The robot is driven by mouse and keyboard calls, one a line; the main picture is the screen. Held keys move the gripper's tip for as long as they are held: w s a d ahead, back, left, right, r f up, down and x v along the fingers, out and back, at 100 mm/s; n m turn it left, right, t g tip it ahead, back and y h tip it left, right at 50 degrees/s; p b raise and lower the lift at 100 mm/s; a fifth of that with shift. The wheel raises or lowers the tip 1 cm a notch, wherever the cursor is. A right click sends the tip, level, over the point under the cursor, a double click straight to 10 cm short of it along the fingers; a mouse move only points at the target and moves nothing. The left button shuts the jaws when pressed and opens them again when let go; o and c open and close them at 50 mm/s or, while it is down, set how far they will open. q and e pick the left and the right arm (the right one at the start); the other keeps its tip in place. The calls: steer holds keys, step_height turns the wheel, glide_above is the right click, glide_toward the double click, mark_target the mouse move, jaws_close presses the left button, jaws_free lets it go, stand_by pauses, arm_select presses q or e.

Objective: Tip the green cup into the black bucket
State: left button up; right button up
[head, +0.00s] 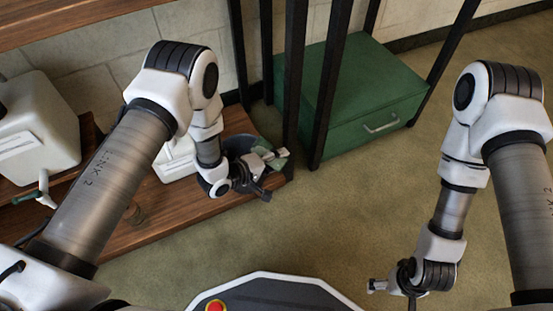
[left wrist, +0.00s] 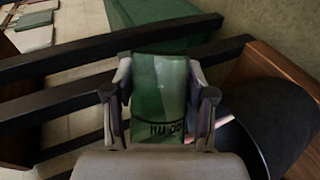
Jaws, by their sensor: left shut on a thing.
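The green cup (left wrist: 158,85) is a see-through green vessel with dark markings, held between both fingers of my left gripper (left wrist: 160,105) in the left wrist view. In the head view, my left gripper (head: 265,172) has the cup (head: 281,162) beside the right rim of the black bucket (head: 238,143). The cup looks tilted; its contents cannot be made out. The bucket stands at the bench's right end, partly hidden by my left arm. It also shows at the right of the left wrist view (left wrist: 270,105), next to the cup. My right gripper (head: 388,288) is low at right, away from these things; its fingers are unclear.
The wooden bench (head: 185,215) carries a white pump container (head: 35,125) and another white object (head: 175,160). Black posts (head: 325,95) rise close behind the bucket. A green drawer box (head: 365,95) stands beyond. The floor at centre right is clear.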

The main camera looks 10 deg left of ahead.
mark_target(271, 150)
arm_select(q)
steer(key=shift+w+a+r+n+h+p, duration=0.1)
steer(key=shift+a+r+n+h+p, duration=0.15)
steer(key=shift+r+n+h+p, duration=0.7)
steer(key=shift+w+a+r+n+h, duration=0.15)
steer(key=shift+a+r+n+h, duration=0.1)
steer(key=shift+r+n+h, duration=0.25)
steer(key=shift+w+a+r+n+h, duration=0.1)
steer(key=shift+a+r+n+h, duration=0.15)
steer(key=shift+r+n, duration=0.3)
